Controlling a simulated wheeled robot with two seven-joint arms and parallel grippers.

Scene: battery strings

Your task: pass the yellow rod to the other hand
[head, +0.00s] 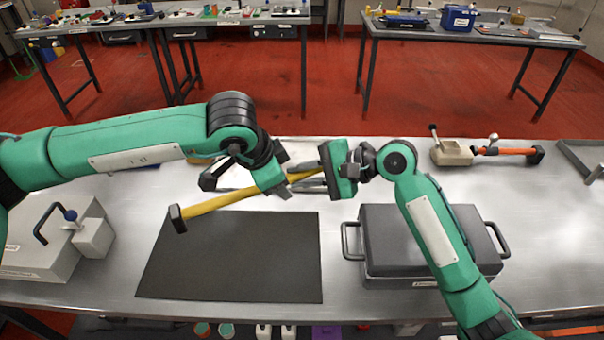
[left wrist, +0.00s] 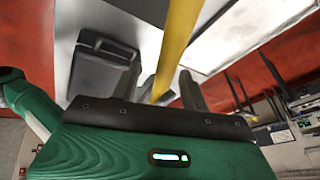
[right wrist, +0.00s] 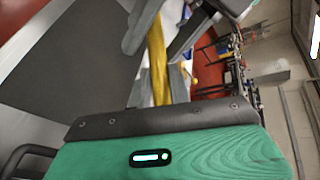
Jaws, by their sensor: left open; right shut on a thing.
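The yellow rod (head: 225,200) slants across the middle of the head view, above the table, with a dark block on its lower left end. My right gripper (head: 314,178) is shut on the rod near its right end. My left gripper (head: 288,179) is open and close beside the right one, over the same rod. In the left wrist view the rod (left wrist: 177,45) runs between the two spread fingers. In the right wrist view the rod (right wrist: 158,60) rises from my right gripper, with green and grey parts of my left gripper near it. The exact contact points are partly hidden.
A black mat (head: 235,262) lies on the metal table below the rod. A dark case with handles (head: 420,235) stands to its right and a light grey box (head: 45,250) to its left. A beige block and orange-handled tool (head: 452,153) lie back right.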

